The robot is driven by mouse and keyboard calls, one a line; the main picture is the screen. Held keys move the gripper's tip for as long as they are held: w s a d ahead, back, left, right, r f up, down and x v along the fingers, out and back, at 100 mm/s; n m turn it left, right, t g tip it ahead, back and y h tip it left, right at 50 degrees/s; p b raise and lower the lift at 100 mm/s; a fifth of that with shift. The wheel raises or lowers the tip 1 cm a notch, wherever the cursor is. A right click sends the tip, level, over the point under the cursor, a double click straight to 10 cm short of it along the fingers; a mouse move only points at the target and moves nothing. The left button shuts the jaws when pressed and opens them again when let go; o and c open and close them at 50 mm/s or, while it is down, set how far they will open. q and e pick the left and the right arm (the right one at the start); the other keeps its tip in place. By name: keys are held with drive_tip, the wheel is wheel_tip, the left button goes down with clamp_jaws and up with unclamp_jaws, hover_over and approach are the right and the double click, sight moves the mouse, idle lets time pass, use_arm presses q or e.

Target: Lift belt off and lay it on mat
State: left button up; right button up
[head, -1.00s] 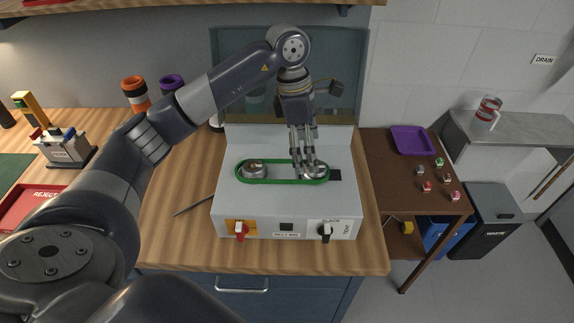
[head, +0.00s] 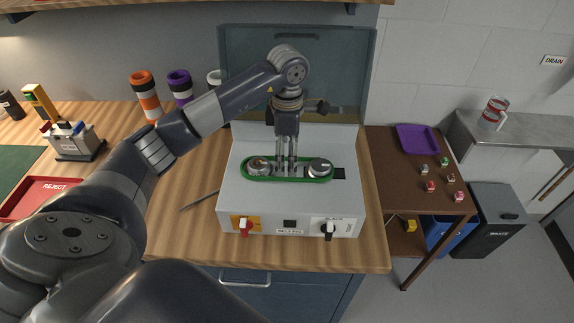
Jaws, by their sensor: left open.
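A green belt (head: 290,181) runs around two round metal pulleys on top of a light grey machine. The left pulley (head: 259,166) and the right pulley (head: 320,168) both show. My left gripper (head: 286,170) points down between the two pulleys, with its fingers over the middle of the belt loop. It is open. Its fingertips are close to the belt, but I cannot tell whether they touch it. A dark green mat (head: 18,160) lies on the bench at the far left, partly cut off by the frame edge. My right gripper is not in view.
The machine (head: 292,206) has a red switch (head: 242,230) and a black knob (head: 328,230) in front. A red reject tray (head: 42,196) and a small device (head: 74,143) stand to the left. A thin dark rod (head: 200,199) lies beside the machine.

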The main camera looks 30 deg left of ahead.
sight(287, 172)
use_arm(q)
drive_tip(key=shift+a+f+p, duration=0.15)
drive_tip(key=shift+f+p, duration=0.4)
drive_tip(key=shift+f, duration=1.15)
drive_tip(key=c, duration=1.1)
drive_tip(key=shift+r, duration=0.1)
drive_tip(key=shift+c, duration=0.2)
